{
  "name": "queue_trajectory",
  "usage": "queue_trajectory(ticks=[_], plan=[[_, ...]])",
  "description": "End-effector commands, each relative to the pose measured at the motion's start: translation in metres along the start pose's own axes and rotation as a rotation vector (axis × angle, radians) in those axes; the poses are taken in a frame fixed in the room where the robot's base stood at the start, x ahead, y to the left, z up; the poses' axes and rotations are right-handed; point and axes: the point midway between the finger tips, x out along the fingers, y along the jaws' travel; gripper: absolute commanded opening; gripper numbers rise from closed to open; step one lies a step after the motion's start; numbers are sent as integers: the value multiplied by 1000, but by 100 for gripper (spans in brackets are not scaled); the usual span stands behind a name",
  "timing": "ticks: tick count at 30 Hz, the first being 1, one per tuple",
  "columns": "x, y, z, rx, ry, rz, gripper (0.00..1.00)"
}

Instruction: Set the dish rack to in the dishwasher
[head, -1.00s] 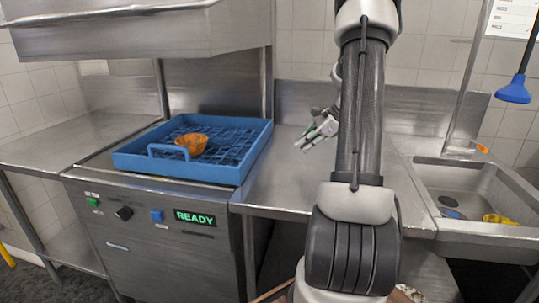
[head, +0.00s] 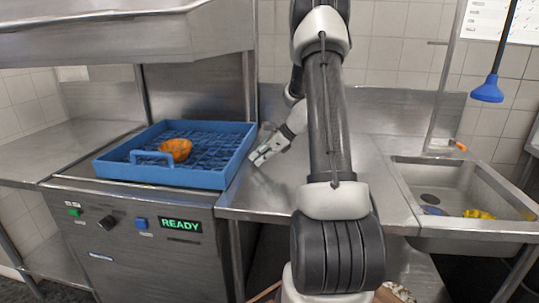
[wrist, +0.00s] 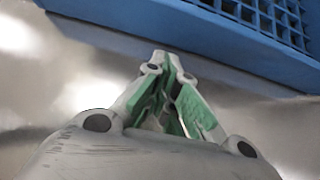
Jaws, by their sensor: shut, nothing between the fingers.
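The blue dish rack (head: 205,178) sits on the dishwasher bed (head: 75,177), under the raised steel hood. An orange bowl (head: 176,148) lies in the rack, toward its left half. A blue handle loop stands at the rack's front left. My gripper (head: 255,160) is just right of the rack's right side, low over the steel counter. In the wrist view my gripper (wrist: 172,62) is shut with its green-padded fingers together and nothing between them. The rack wall (wrist: 225,45) is just beyond the fingertips there; I cannot tell if they touch it.
The raised hood (head: 110,40) hangs above the rack. A lit READY panel (head: 180,226) is on the dishwasher front. The left counter (head: 45,155) is clear.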

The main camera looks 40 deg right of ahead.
Motion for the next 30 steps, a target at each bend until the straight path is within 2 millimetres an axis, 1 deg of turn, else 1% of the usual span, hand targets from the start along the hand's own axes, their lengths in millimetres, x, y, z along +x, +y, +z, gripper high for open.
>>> queue_trajectory(ticks=[4, 16, 19, 22, 27, 30], plan=[[9, 0, 8, 0, 0, 0, 0], [11, 0, 10, 1, 0, 0, 0], [16, 0, 16, 0, 0, 1, 0], [32, 0, 31, -2, 1, 3, 0], [67, 1, 66, -4, 0, 4, 0], [84, 0, 83, -3, 0, 3, 0]])
